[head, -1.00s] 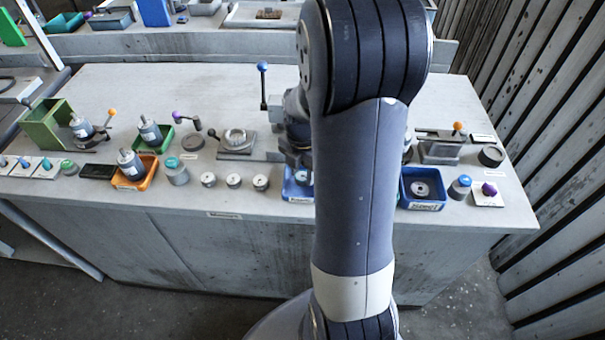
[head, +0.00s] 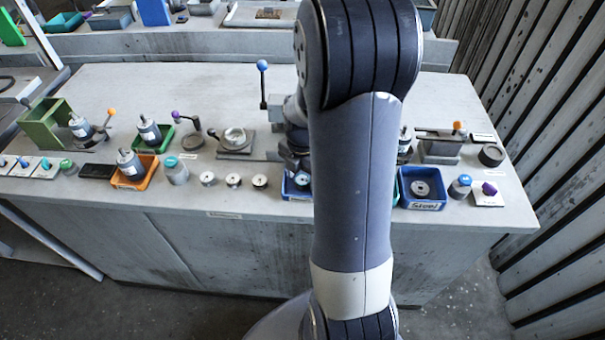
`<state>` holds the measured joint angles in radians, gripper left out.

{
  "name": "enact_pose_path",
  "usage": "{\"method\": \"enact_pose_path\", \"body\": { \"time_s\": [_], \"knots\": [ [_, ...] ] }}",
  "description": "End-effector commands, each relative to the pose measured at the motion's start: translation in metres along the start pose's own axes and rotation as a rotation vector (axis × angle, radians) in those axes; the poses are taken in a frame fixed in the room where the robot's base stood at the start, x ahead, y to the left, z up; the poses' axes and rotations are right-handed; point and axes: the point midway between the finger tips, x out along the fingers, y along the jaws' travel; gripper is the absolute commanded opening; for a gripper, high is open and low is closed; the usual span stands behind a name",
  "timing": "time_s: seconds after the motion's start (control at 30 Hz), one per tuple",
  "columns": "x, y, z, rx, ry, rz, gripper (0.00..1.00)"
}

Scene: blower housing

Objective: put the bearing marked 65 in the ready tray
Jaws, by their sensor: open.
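Three small silver bearings (head: 207,179), (head: 233,180) and (head: 260,181) stand in a row near the bench's front edge. Their markings are too small to read, so I cannot tell which is 65. A blue tray (head: 290,193) is partly hidden by my arm. Another blue tray (head: 422,203) to the right holds a round metal part (head: 421,188); its label seems to read "Steel". I cannot tell which tray is the ready one. My gripper (head: 296,168) is open, low at the left blue tray; its fingertips are mostly hidden.
A press with a blue-knobbed lever (head: 263,80) stands behind my gripper. An orange tray (head: 136,182) and a green tray (head: 160,143) hold motors to the left. A teal-lidded jar (head: 176,173) stands beside the bearings.

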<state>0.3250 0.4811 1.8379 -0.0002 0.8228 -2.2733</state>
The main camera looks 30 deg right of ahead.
Motion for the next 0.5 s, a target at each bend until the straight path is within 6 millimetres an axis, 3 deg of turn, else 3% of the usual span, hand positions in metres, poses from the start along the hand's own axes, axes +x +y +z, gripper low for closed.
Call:
{"method": "enact_pose_path", "body": {
  "time_s": [0.17,0.27,0.5],
  "knots": [
    [-0.008,0.001,0.000,0.000,-0.002,0.002,0.57],
    [-0.023,0.001,0.001,0.000,-0.004,0.005,0.57],
    [-0.076,0.001,0.001,0.000,-0.005,0.006,0.57]
  ]
}}
